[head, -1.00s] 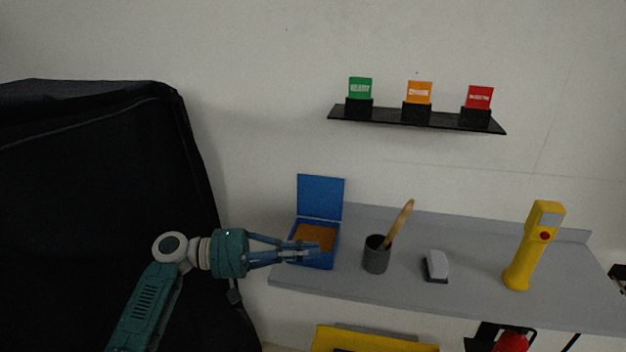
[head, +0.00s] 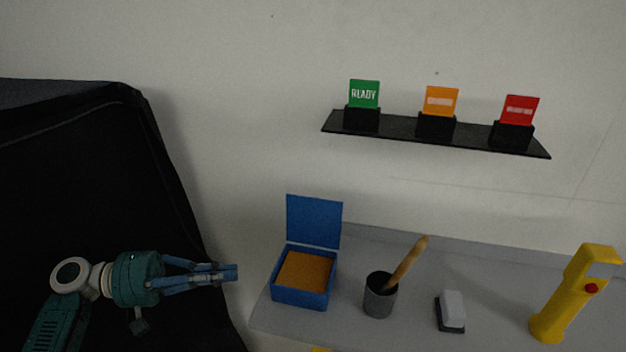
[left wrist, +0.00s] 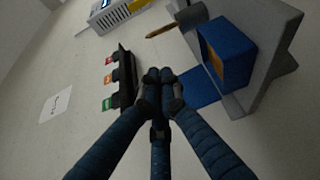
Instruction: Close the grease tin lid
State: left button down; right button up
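The grease tin is a blue open box (head: 301,297) with orange-brown grease (head: 305,270) inside, at the left end of the grey shelf. Its blue lid (head: 314,221) stands upright at the back edge. My left gripper (head: 232,273) is left of the tin, apart from it, with its fingers together and nothing visible between them. In the left wrist view the fingertips (left wrist: 160,76) meet, and the tin (left wrist: 228,50) and lid (left wrist: 199,89) are to their right. My right gripper is not in view.
A grey cup (head: 379,297) with a wooden-handled brush (head: 408,262), a small block-like brush (head: 451,311) and a yellow handheld device (head: 572,295) stand right of the tin. A black wall ledge (head: 400,127) holds green, orange and red cards. A black cover (head: 90,190) hangs at left.

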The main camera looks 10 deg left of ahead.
aim_at(317, 222)
jog(key=i, duration=0.9)
